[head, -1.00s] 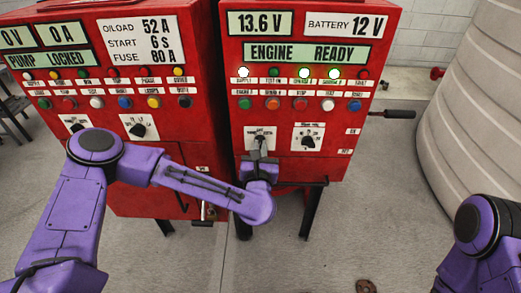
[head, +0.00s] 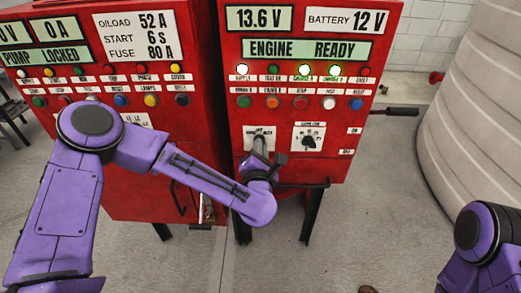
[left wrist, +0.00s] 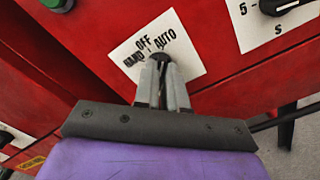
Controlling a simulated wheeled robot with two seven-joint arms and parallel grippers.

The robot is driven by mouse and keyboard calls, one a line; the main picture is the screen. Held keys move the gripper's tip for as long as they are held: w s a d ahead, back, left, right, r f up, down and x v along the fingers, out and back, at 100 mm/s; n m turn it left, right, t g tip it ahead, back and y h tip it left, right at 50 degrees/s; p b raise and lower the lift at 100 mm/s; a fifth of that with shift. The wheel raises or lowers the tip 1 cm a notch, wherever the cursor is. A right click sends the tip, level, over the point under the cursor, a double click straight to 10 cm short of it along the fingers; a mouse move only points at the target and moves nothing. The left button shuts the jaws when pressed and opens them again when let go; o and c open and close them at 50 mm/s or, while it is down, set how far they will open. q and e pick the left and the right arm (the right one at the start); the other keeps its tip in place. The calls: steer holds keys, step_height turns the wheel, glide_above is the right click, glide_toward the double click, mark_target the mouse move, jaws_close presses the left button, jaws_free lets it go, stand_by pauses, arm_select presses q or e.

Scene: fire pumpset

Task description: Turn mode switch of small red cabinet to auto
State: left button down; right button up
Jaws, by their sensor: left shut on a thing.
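The small red cabinet (head: 330,85) stands at the right in the head view. Its mode switch (left wrist: 160,57) sits on a white plate (left wrist: 190,60) marked HAND, OFF and AUTO. My left gripper (left wrist: 161,82) is shut on the switch knob, which it mostly covers. It also shows at the plate in the head view (head: 260,148). In the left wrist view the plate looks tilted, so the gripper is rolled clockwise against it, towards the AUTO side. The knob's pointer is hidden. My right gripper is out of view.
A second switch (head: 309,142) sits right of the mode switch. A black handle (head: 400,112) juts from the cabinet's right side. A larger red cabinet (head: 130,190) stands at the left, and a ribbed pale tank (head: 470,110) at the right.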

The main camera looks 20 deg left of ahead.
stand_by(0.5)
arm_select(q)
steer(key=c, duration=1.2)
jaws_free()
steer(key=b+v, duration=0.3)
steer(key=v, duration=0.7)
steer(key=shift+s+b, duration=0.25)
steer(key=shift+b, duration=0.15)
steer(key=shift+d+m, duration=0.1)
steer(key=shift+m, duration=0.2)
